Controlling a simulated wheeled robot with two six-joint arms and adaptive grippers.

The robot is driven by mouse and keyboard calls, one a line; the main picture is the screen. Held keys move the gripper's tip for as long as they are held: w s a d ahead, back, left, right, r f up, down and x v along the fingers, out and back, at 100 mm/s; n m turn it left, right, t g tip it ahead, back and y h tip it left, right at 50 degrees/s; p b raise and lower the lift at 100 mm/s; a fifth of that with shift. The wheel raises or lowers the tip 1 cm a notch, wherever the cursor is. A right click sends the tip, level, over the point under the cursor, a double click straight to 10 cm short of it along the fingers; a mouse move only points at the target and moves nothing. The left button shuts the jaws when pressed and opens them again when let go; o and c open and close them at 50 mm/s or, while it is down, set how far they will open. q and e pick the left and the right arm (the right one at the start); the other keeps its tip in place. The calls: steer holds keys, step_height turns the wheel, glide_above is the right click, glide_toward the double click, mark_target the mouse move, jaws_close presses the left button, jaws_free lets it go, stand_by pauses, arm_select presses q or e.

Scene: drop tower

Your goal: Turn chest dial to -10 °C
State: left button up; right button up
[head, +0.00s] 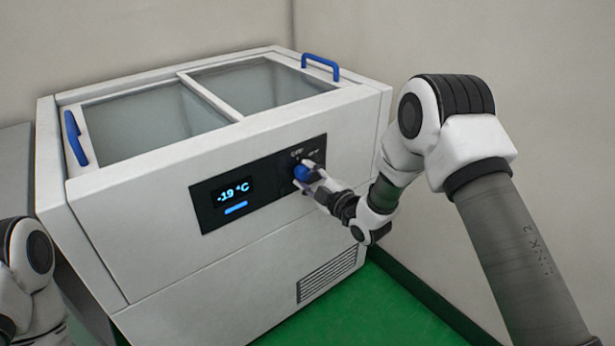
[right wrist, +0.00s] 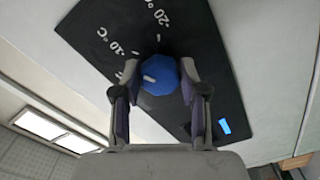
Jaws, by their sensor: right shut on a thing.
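The white chest freezer (head: 150,258) stands ahead with a black control panel (head: 258,190) on its front. The display (head: 233,193) reads -19 °C. The blue dial (head: 301,173) sits at the panel's right part. My right gripper (head: 308,176) is shut on the dial. In the right wrist view the blue dial (right wrist: 160,75) is between the two fingers, with a pale pointer mark on its face. The marks -20 °C and -10 °C show beside it on the panel (right wrist: 205,60). My left gripper is out of view; only part of the left arm shows at lower left.
The freezer has two glass lids with blue handles, one at left (head: 75,139) and one at the back right (head: 321,66). A vent grille (head: 327,273) is low on the front. Pale walls stand behind and at right; the green floor (head: 390,310) is clear.

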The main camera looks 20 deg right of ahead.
stand_by(0.3)
steer(key=o, duration=1.1)
steer(key=v, duration=1.2)
